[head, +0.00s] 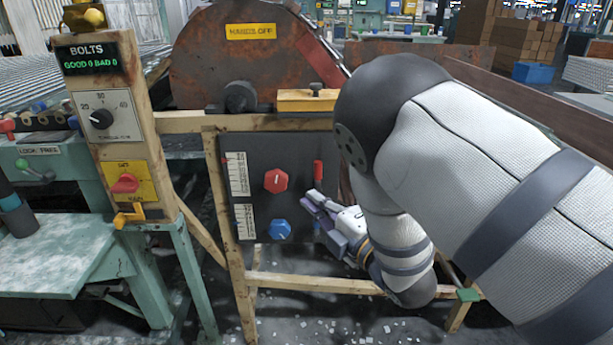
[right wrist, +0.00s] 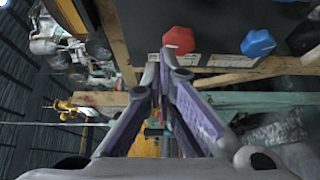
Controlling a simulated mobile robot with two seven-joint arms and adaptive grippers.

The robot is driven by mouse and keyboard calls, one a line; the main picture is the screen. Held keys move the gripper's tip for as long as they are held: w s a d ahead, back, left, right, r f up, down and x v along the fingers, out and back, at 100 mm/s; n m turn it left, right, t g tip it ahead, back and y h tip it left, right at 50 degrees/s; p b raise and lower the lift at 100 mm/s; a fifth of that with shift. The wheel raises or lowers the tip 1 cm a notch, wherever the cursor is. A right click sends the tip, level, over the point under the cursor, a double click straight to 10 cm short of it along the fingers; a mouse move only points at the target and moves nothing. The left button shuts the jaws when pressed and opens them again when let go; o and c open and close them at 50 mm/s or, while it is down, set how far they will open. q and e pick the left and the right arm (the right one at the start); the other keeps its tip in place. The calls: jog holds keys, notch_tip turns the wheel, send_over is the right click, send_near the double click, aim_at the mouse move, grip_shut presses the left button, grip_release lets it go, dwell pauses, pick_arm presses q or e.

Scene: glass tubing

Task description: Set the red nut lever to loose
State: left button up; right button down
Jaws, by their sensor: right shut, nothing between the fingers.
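The dark panel (head: 250,158) carries a red hexagonal nut (head: 276,181) above a blue one (head: 281,229). A short red lever (head: 318,172) stands upright near the panel's right edge, level with the red nut. A blue part below it is mostly hidden by my gripper. My right gripper (head: 309,199) is shut and empty, just below the red lever; I cannot tell whether it touches it. In the right wrist view, its fingertips (right wrist: 163,60) meet just below the red nut (right wrist: 179,39), with the blue nut (right wrist: 258,43) to the right. My left gripper is not in view.
A wooden frame (head: 226,227) surrounds the panel. A rusty disc (head: 230,75) stands behind it. A control post (head: 110,150) with a dial and red knob stands at left, beside a green bench (head: 50,245). My right arm covers much of the right side.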

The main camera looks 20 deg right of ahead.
aim_at(308, 176)
jog(key=w, duration=0.3)
jog(key=w+d, duration=0.1)
jog(key=w, duration=0.5)
jog(key=shift+w+d+b, duration=0.15)
jog(key=shift+b, duration=0.15)
jog(key=shift+f, duration=0.1)
